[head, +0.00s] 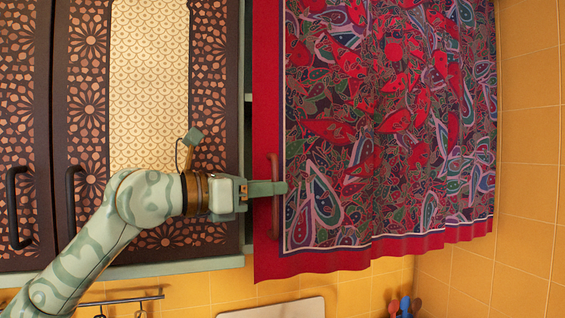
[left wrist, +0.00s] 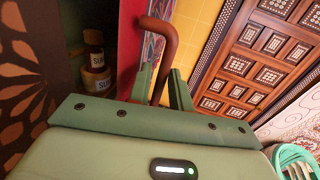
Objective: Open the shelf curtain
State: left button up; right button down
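The shelf curtain (head: 390,120) is a patterned red and dark cloth with a red border, hanging in folds across the right half of the head view. A reddish-brown bar handle (head: 275,222) stands upright on its left border. My left gripper (head: 281,187) reaches the handle from the left. In the left wrist view the handle (left wrist: 160,35) passes between the two green fingers (left wrist: 163,88), which sit close on either side of it. The curtain's red edge (left wrist: 129,40) shows beside it. My right gripper is in neither view.
Dark cabinet doors with floral cut-outs and black handles (head: 74,200) stand left of the curtain. Labelled jars (left wrist: 96,78) sit on the shelf behind the curtain's edge. A hook rail (head: 120,299) is below the doors; a yellow tiled wall (head: 530,170) bounds the right.

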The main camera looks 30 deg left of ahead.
pick_arm(q)
jog(key=p+x, duration=0.1)
jog(key=x, duration=0.2)
jog(key=shift+w+d, duration=0.15)
